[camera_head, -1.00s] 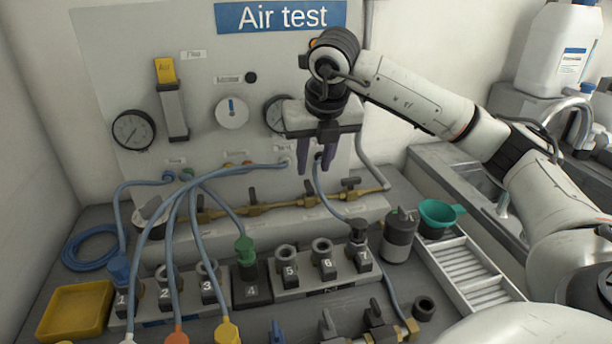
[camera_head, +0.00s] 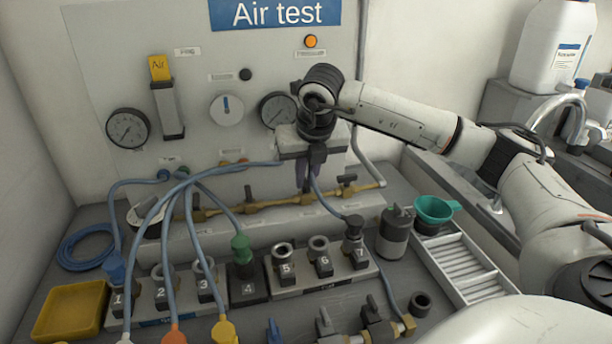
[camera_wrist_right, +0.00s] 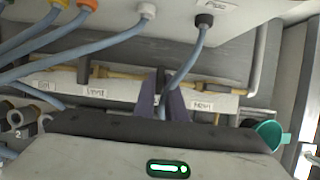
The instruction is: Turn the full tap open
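A brass pipe (camera_head: 275,203) with several dark-handled taps runs along the foot of the white panel. One tap handle (camera_head: 248,193) stands left of my right gripper, and another (camera_head: 346,180) is just right of it. My right gripper (camera_head: 306,186) points down at the pipe between those two, its purple fingers hiding part of it. In the right wrist view its fingers (camera_wrist_right: 162,103) are apart, with a dark upright shape in or behind the gap. I cannot tell whether they touch a tap. The small labels are too blurred to tell which tap is full. My left gripper is out of view.
A blue hose (camera_head: 316,188) hangs close by the right gripper. Numbered sockets (camera_head: 320,265) and several hoses stand in front of the pipe. A grey canister (camera_head: 394,235), green funnel (camera_head: 434,210) and white tray (camera_head: 468,268) are at the right. Gauges (camera_head: 277,112) are above.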

